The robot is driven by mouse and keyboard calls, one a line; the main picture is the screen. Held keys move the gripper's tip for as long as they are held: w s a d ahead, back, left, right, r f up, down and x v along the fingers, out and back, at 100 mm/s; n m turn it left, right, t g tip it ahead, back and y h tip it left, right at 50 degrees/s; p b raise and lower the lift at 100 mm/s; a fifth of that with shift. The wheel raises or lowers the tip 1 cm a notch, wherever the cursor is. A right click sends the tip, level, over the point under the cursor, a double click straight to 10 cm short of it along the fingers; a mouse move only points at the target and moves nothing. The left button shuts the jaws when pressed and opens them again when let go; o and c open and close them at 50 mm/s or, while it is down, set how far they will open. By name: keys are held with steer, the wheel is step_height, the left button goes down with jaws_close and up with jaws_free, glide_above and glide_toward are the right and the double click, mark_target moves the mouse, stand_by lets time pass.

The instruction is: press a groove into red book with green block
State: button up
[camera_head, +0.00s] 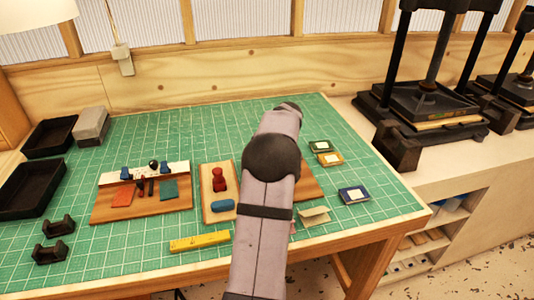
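A flat orange-red piece (122,195), which may be the red book, lies at the left of a wooden board (110,213). A flat teal-green piece (168,189) lies at the right of the same board. Both are small here, and I cannot tell whether the green one is the block. A white bar with blue parts (125,174) and a dark round knob stands along the board's back edge. My arm rises across the middle of the picture. My gripper's fingers do not show, and part of the table behind the arm is hidden.
A light tray (208,173) holds a red handled piece (219,180) and a blue roll (222,206). A yellow bar (200,241) lies in front. Black trays (30,187) stand left. Small cards (354,195) lie right; black presses (430,100) stand beyond.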

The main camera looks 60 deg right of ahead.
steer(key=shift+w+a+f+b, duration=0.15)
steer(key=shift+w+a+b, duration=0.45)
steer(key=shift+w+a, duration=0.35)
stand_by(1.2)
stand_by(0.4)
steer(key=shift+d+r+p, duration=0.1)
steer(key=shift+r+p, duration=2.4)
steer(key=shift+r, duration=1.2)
